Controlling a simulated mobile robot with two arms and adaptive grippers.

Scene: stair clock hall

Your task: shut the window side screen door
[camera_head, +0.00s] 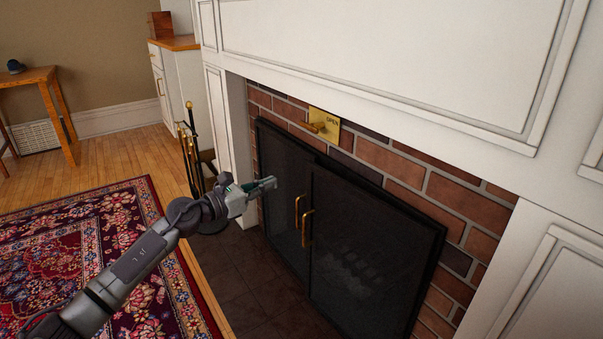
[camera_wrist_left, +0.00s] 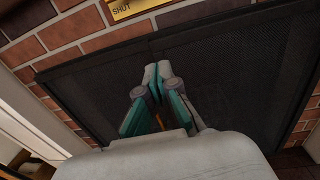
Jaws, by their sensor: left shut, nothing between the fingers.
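The fireplace screen has two black mesh doors with upright brass handles near the middle. The left door (camera_head: 277,165) lies about flush in its frame. The right door (camera_head: 375,235) seems to stand slightly proud of the frame along its top edge. Which one is the window side door I cannot tell. The left handle (camera_head: 298,211) and right handle (camera_head: 307,228) are close together. My left gripper (camera_head: 272,183) is shut and empty in front of the left door; contact is unclear. In the left wrist view its fingertips (camera_wrist_left: 157,70) point at the dark mesh (camera_wrist_left: 225,65). My right gripper is out of view.
A brass plate (camera_head: 323,124) with a lever is on the brick above the screen. A fire tool stand (camera_head: 190,150) is left of the hearth, behind my left wrist. The dark hearth floor (camera_head: 245,285) is clear. A patterned rug (camera_head: 100,235) lies left.

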